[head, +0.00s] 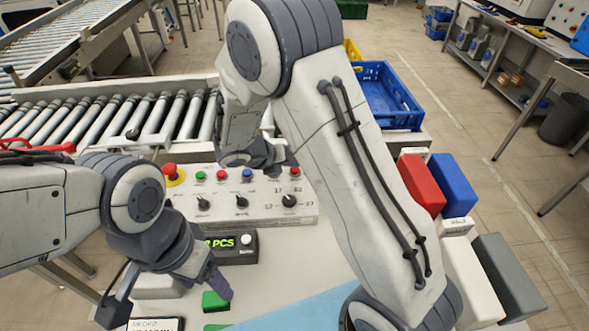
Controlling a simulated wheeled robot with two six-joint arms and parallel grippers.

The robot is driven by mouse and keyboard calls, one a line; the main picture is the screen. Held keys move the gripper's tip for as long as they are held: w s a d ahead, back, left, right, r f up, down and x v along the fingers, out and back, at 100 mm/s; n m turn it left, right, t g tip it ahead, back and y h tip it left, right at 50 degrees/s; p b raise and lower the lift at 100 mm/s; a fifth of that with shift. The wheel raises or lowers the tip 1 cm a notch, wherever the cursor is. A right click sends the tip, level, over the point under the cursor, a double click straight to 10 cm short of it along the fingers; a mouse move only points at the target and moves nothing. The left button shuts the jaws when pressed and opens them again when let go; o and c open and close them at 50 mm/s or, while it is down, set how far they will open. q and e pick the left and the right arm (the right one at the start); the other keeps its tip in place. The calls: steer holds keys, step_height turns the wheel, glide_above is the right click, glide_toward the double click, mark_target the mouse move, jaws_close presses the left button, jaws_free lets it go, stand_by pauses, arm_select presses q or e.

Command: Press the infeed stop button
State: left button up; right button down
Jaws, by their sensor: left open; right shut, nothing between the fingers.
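The control panel (262,207) carries a row of buttons: a red mushroom button on a yellow base (173,174), a green button (200,176), a red button (222,176), a blue button (247,175) and another red button (295,171). The labels are too small to tell which is the infeed stop. My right gripper (262,158) is shut and empty, just above the panel's back edge, between the blue button and the right-hand red button. Its arm may hide part of that row. My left gripper (165,290) is open and empty, in front of the panel.
Black knobs (241,202) sit below the buttons. A counter display (229,247) and green blocks (214,301) lie near my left gripper. The roller conveyor (110,120) runs behind. A blue crate (410,117) stands back right. Red (424,184) and blue boxes (455,185) are at right.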

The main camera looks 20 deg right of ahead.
mark_target(293, 172)
steer(key=shift+f, duration=0.5)
stand_by(0.7)
steer(key=shift+r, duration=0.1)
steer(key=shift+r+p, duration=0.65)
steer(key=shift+r, duration=0.1)
step_height(293, 172, up, 5)
steer(key=p, duration=0.5)
steer(key=shift+r, duration=0.15)
stand_by(0.6)
